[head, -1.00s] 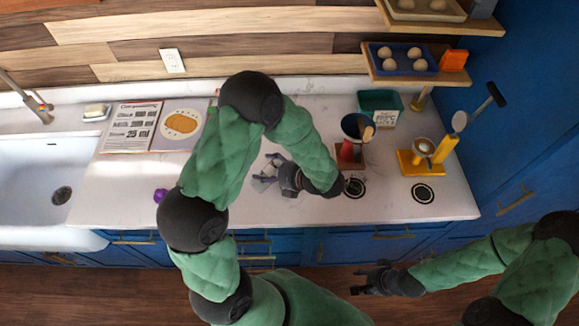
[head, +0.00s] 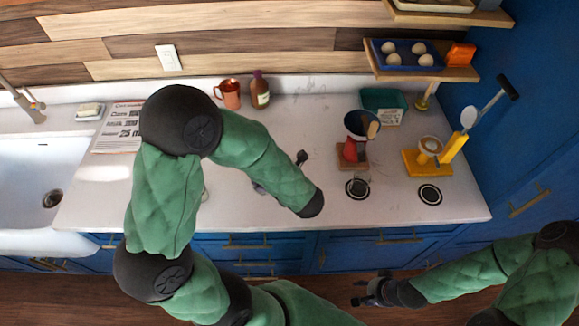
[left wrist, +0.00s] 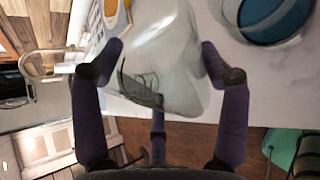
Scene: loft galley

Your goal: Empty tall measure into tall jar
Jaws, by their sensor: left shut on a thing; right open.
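My left gripper (left wrist: 161,58) is shut on a clear, see-through vessel (left wrist: 165,70), apparently the tall measure, held between its purple fingers in the left wrist view. In the head view my left forearm covers most of this gripper and the vessel. A round vessel with a pale rim and blue inside (left wrist: 273,18) is cut off at the top right of the left wrist view, apart from the held vessel. I cannot tell whether it is the tall jar. My right gripper (head: 358,292) is open and empty, low in front of the blue cabinets.
A dark blue cone on a red stand (head: 354,150), a yellow stand (head: 412,163) and black rings (head: 430,195) are on the right of the counter (head: 320,215). A copper mug (head: 229,94) and brown bottle (head: 260,91) stand at the back. The sink (head: 35,185) is left.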

